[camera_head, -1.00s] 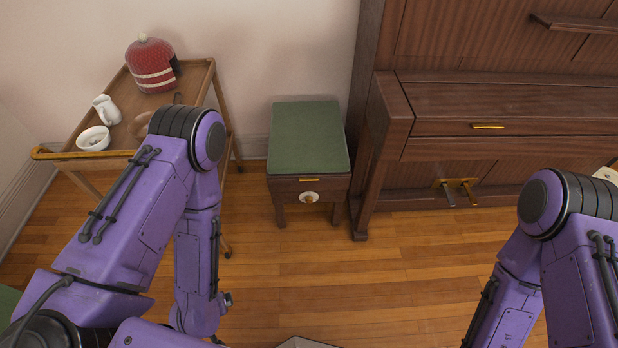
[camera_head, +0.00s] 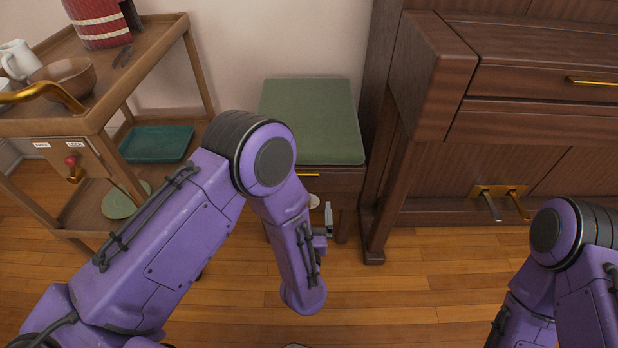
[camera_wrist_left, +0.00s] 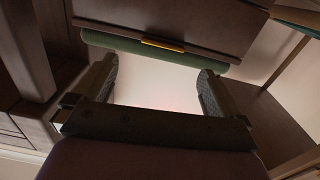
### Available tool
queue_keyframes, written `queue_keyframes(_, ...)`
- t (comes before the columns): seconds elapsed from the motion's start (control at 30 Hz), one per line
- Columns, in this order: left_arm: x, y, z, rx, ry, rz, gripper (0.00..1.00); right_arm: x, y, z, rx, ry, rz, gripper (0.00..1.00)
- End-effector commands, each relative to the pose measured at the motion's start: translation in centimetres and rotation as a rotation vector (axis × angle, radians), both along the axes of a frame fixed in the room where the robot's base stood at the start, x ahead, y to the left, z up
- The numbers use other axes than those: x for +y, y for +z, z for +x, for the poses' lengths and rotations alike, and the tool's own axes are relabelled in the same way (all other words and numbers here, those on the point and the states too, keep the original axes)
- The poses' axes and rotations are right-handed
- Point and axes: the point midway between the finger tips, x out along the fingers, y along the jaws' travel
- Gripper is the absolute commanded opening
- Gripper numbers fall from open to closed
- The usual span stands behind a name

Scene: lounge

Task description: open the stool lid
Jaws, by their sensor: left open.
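The stool has a green cushioned lid (camera_head: 312,120), which is down on its dark wooden body. A small gold pull (camera_head: 308,174) sits at the lid's front edge. My forearm partly hides the stool's front and a white round piece (camera_head: 314,201) on it. My left gripper (camera_head: 328,218) is in front of the stool, below the lid's front edge. In the left wrist view its two fingers (camera_wrist_left: 159,75) are apart with nothing between them. The green lid edge (camera_wrist_left: 120,43) and gold pull (camera_wrist_left: 162,45) lie beyond the fingertips. My right gripper is out of view.
A wooden trolley (camera_head: 88,122) with a bowl (camera_head: 65,78), white jug (camera_head: 18,60) and teal tray (camera_head: 157,143) stands left. A brown piano (camera_head: 440,90) with pedals (camera_head: 500,203) stands close at the stool's right. The floor (camera_head: 420,295) in front is clear.

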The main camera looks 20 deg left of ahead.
Motion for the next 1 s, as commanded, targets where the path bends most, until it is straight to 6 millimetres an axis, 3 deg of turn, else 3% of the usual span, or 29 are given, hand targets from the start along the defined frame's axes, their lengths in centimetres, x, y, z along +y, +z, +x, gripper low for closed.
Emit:
queue_keyframes(0.17,0.6,0.3,0.6,-0.002,0.023,0.059,1.00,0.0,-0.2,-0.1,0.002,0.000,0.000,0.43)
queue_keyframes(0.6,3.1,0.1,8.9,0.000,0.025,0.057,1.00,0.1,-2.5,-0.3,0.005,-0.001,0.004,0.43)
queue_keyframes(0.97,3.5,0.3,9.9,0.002,0.023,0.060,1.00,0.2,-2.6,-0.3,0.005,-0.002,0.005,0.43)
queue_keyframes(1.0,3.5,0.3,9.9,0.003,0.023,0.060,0.94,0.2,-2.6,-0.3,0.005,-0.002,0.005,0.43)
